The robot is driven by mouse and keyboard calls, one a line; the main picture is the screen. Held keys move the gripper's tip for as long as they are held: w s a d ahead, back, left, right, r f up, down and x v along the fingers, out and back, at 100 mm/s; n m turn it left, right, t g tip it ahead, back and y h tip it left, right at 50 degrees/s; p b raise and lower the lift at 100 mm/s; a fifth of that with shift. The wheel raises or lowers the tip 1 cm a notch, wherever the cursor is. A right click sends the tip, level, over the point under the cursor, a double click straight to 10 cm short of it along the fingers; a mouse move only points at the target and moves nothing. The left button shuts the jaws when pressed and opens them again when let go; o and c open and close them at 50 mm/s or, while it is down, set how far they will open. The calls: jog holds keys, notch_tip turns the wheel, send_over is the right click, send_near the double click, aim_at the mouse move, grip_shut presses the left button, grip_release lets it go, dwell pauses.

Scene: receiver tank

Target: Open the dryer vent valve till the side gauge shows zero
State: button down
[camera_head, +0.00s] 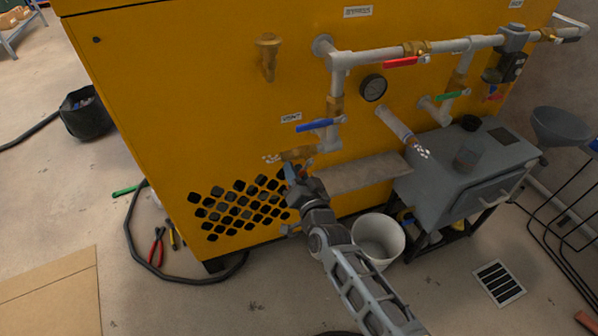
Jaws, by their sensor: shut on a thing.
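A small round dark-faced gauge (373,88) sits on the yellow cabinet's face; I cannot read its needle. A blue lever (318,125) lies roughly level across a pipe left of the gauge, with a small white label beside it that looks like VENT. A brass fitting (299,153) sits at the bottom of that pipe, under the blue lever. My gripper (293,170) is at this brass fitting, below the blue lever and apart from it. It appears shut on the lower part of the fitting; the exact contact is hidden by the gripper.
A red lever (401,62) and a green lever (452,95) sit on pipes to the right. A grey shelf (362,172), white bucket (378,238) and grey box unit (468,165) are right of my arm. White specks show by two outlets. Floor at left is partly clear.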

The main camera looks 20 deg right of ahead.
jog(key=shift+a+r+m, duration=0.25)
jog(key=shift+m, duration=0.55)
jog(key=c, duration=1.2)
grip_release()
jog(key=shift+o, duration=0.7)
jog(key=shift+a, duration=0.1)
jog(key=shift+r, duration=0.1)
